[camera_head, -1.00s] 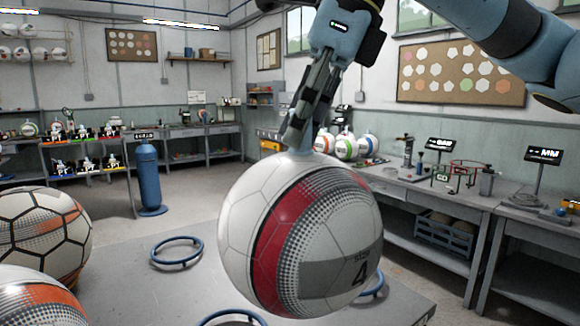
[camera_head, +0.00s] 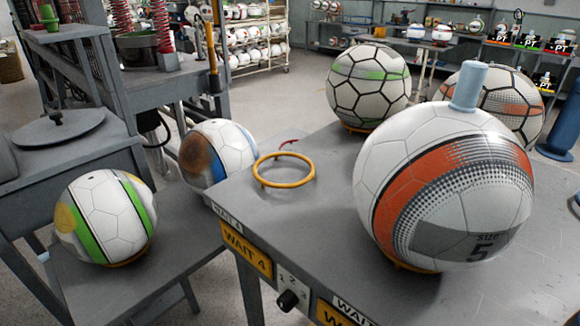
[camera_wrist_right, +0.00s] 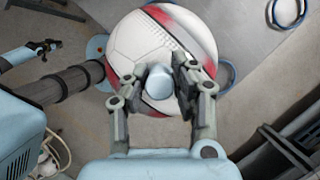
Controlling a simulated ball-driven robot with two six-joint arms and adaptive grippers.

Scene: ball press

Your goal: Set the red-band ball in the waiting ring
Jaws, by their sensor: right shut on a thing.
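The red-band ball (camera_wrist_right: 138,45), white with a red band, is below my right gripper (camera_wrist_right: 159,80) in the right wrist view. The gripper's fingers are shut on the pale blue stem on top of the ball. The ball is not in the head view now. An empty yellow ring (camera_head: 262,181) lies on the grey table in the head view, near its WAIT 4 sign (camera_head: 246,249).
A large orange-band ball (camera_head: 400,180) with a blue stem stands right of the yellow ring. Black-lined balls (camera_head: 345,98) stand behind. A green-striped ball (camera_head: 110,205) and a brown-patched ball (camera_head: 205,150) stand left. Blue rings (camera_wrist_right: 274,20) show in the wrist view.

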